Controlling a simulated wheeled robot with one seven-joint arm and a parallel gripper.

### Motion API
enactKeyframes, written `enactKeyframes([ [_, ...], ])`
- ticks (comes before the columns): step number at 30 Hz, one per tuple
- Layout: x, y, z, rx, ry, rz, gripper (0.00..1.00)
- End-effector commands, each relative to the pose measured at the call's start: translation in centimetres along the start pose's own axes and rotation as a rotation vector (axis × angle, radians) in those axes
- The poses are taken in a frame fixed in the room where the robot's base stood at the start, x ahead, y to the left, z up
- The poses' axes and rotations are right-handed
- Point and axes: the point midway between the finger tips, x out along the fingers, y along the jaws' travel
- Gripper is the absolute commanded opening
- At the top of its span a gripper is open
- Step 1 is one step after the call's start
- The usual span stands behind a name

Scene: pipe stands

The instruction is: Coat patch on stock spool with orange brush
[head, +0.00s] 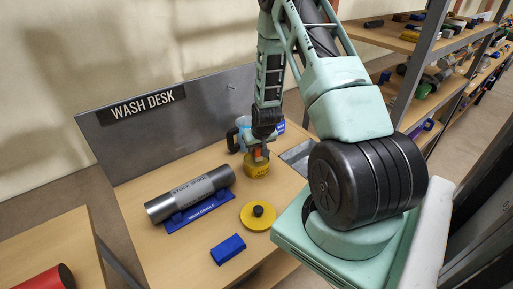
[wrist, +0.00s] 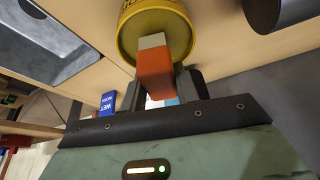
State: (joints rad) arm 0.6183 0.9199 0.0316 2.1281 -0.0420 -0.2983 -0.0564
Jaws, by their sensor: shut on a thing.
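My gripper (head: 263,135) points down at the back of the desk, shut on the orange brush (head: 258,152). In the wrist view the brush (wrist: 155,75) sits between my fingers (wrist: 172,92), its pale end at the mouth of a yellow tin (wrist: 126,38). The tin (head: 256,170) stands on the desk below the brush. How deep the brush reaches is unclear. The grey stock spool (head: 192,190) lies on a blue cradle (head: 205,213) to the left of the tin.
A yellow lid (head: 255,221) with a black knob and a blue block (head: 228,250) lie in front. A light-blue jug (head: 236,138) stands behind the tin. A grey tray (head: 297,155) is at right. A wash desk board (head: 160,125) rises behind.

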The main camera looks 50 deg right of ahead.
Motion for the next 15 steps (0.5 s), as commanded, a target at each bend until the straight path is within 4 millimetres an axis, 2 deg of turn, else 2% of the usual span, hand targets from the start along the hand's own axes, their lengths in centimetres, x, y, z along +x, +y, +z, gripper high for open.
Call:
enactKeyframes([
  [15,0.63,0.00,0.25,0.000,0.000,0.000,0.12],
])
